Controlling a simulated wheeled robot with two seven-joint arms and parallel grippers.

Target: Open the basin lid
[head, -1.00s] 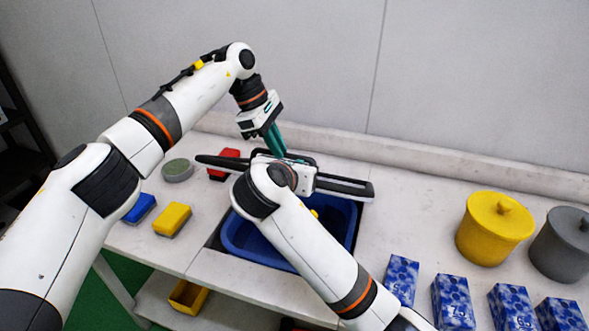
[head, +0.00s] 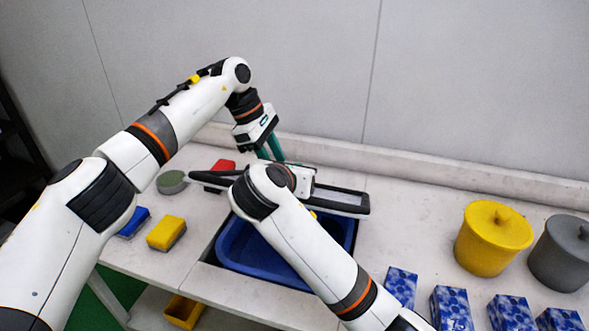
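The blue basin (head: 240,250) is set into the table, and its inside shows past my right arm. The dark-rimmed lid with a pale panel (head: 342,203) lies across the basin's far side, clear of the front opening. My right arm covers the lid's middle. My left gripper (head: 269,150) points down just behind the lid. Its green fingers stand apart, with nothing seen between them; their tips are partly hidden. My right gripper (head: 304,181) is at the lid's middle. Its fingers are hidden behind its own wrist, so its hold cannot be told.
A yellow pot (head: 490,245) and a grey pot (head: 558,258) stand at the right. Several blue patterned boxes (head: 452,308) stand at the front right.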

